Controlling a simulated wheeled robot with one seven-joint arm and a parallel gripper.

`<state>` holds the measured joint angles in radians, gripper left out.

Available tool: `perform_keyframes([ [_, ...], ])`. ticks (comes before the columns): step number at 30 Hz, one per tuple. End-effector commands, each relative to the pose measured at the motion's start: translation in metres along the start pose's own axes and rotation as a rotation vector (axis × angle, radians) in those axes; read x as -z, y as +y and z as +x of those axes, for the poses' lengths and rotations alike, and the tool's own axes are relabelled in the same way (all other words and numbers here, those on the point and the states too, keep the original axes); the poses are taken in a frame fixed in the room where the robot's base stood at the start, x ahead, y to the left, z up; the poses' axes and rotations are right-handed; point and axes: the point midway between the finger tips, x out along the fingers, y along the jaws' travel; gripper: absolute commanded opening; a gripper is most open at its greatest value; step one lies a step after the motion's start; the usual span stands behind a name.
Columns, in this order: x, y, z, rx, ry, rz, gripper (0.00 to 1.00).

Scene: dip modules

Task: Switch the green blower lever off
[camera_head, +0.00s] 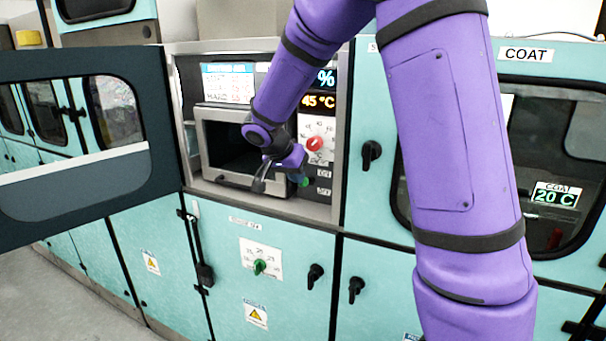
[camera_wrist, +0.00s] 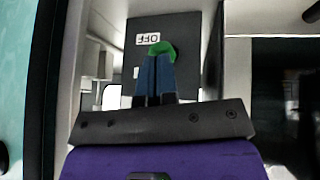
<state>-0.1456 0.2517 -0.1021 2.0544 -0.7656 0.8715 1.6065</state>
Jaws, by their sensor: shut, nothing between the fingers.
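The green blower lever (camera_wrist: 164,48) shows just beyond my fingertips in the wrist view, on a dark grey plate. Its upside-down OFF label (camera_wrist: 148,39) is close beside it. In the head view a bit of the green lever (camera_head: 305,182) shows below my gripper's purple hand, beside small labels (camera_head: 324,174). My gripper (camera_wrist: 155,72) is shut with nothing held, its blue-grey fingers together. The fingertips overlap the lever's lower part in the wrist view; I cannot tell whether they touch it.
A red knob (camera_head: 315,143) sits just above, under a 45 °C display (camera_head: 318,101). An open dark chamber is left of my gripper. A large door (camera_head: 70,214) stands swung open at the left. Another green knob (camera_head: 260,266) is on the lower panel.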

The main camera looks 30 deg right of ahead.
Motion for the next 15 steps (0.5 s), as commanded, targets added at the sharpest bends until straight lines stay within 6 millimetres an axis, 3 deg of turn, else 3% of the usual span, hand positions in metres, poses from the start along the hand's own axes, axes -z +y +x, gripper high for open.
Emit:
perform_keyframes([
  [7,-0.012,-0.009,0.011,-0.002,0.177,0.027,0.00],
  [15,-0.024,-0.011,0.022,-0.003,0.227,0.037,0.00],
])
